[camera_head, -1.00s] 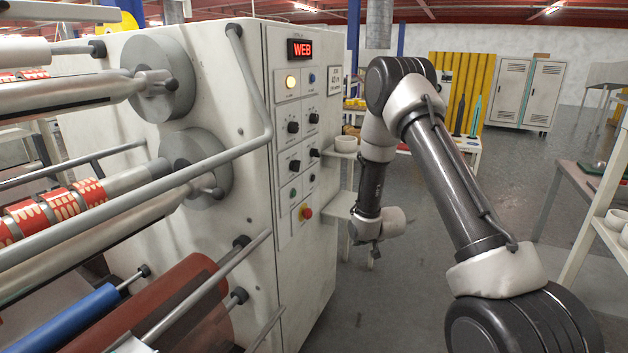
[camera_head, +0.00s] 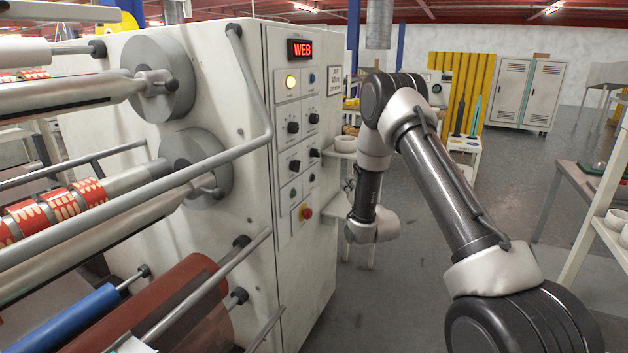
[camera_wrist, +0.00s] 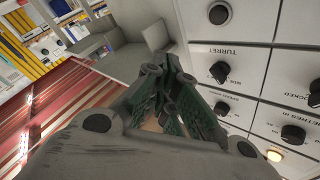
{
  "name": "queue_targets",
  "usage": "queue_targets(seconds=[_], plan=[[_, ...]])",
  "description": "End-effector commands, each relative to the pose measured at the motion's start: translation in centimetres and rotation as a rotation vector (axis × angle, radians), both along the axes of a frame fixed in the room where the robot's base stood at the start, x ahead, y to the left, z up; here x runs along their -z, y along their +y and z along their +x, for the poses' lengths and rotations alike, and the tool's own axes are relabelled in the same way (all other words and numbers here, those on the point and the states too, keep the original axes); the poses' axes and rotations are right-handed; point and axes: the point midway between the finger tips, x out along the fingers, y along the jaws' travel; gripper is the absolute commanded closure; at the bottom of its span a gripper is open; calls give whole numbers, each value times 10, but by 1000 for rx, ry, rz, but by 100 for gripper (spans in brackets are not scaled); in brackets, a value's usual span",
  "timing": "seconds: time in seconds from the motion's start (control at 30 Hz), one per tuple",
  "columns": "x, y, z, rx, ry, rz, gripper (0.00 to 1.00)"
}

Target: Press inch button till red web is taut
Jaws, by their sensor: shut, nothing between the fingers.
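I cannot read which button is the inch button. Red printed web (camera_head: 62,203) shows on a roller at left, and a dark red roll (camera_head: 185,290) sits below; I cannot tell whether the web is taut. My gripper (camera_wrist: 172,118) is shut and empty in the wrist view, beside the knobs (camera_wrist: 219,73) and apparently apart from them.
A grey handrail (camera_head: 245,90) runs across the machine's front. A table with pale cups (camera_head: 615,220) is at right. The grey floor (camera_head: 505,205) between is open.

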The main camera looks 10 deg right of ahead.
Motion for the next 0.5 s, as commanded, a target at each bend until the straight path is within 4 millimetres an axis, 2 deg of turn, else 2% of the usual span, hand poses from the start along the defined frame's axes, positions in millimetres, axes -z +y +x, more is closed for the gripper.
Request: queue_targets(seconds=[0.17, 0.5], plan=[[0, 7, 6, 0, -2, -1, 100], [0, 44, 34, -1, -1, -1, 100]])
